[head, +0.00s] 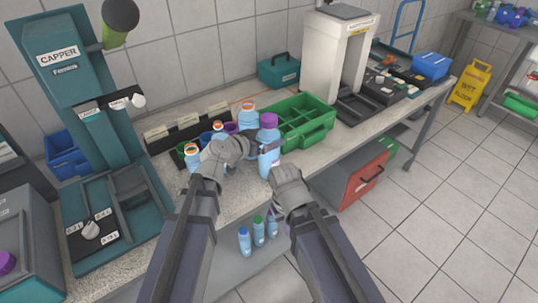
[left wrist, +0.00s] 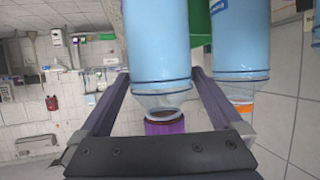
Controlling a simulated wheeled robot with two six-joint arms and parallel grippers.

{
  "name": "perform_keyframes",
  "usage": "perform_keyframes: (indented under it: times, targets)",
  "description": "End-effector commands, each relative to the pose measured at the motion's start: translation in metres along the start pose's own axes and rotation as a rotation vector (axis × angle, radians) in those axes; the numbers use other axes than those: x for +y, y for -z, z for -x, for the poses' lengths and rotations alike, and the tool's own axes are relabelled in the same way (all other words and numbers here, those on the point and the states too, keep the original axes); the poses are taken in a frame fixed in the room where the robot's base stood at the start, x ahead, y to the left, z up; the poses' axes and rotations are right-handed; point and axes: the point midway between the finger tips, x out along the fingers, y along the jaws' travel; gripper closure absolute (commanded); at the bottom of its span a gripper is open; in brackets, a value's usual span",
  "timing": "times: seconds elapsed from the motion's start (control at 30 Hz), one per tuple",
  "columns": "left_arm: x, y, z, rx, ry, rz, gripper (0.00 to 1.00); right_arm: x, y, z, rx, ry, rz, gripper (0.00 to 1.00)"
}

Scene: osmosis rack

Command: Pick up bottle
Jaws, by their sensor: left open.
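A light blue bottle with a purple cap (head: 269,160) stands upright near the front edge of the counter. In the left wrist view, which is upside down, this bottle (left wrist: 158,45) is between the fingers of my left gripper (head: 264,148). The gripper is open, with one finger on each side; whether either touches the bottle I cannot tell. An orange-capped bottle (left wrist: 235,40) is just outside one finger. More bottles with orange caps (head: 248,116) stand behind and left of my left gripper. My right gripper (head: 288,178) is right of the purple-capped bottle; its fingers are hidden.
A green divided crate (head: 318,138) is right of the bottles. A black rack with labels (head: 186,130) is behind them. The teal capper machine (head: 82,75) stands left. Several bottles (head: 258,231) are on the lower shelf.

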Motion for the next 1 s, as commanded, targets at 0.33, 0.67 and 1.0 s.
perform_keyframes:
  times: [0.33, 0.67, 1.0]
  targets:
    - [-0.001, -0.011, -0.025, 0.000, -0.001, 0.000, 0.00, -0.002, 0.001, -0.020, 0.000, 0.000, 0.000, 1.00]
    - [-0.001, -0.010, -0.052, 0.000, 0.000, 0.000, 0.00, -0.003, 0.002, -0.029, 0.000, 0.000, 0.000, 1.00]
    - [-0.001, -0.010, -0.051, 0.000, 0.000, 0.000, 0.26, -0.003, 0.002, -0.029, 0.000, 0.000, 0.000, 1.00]
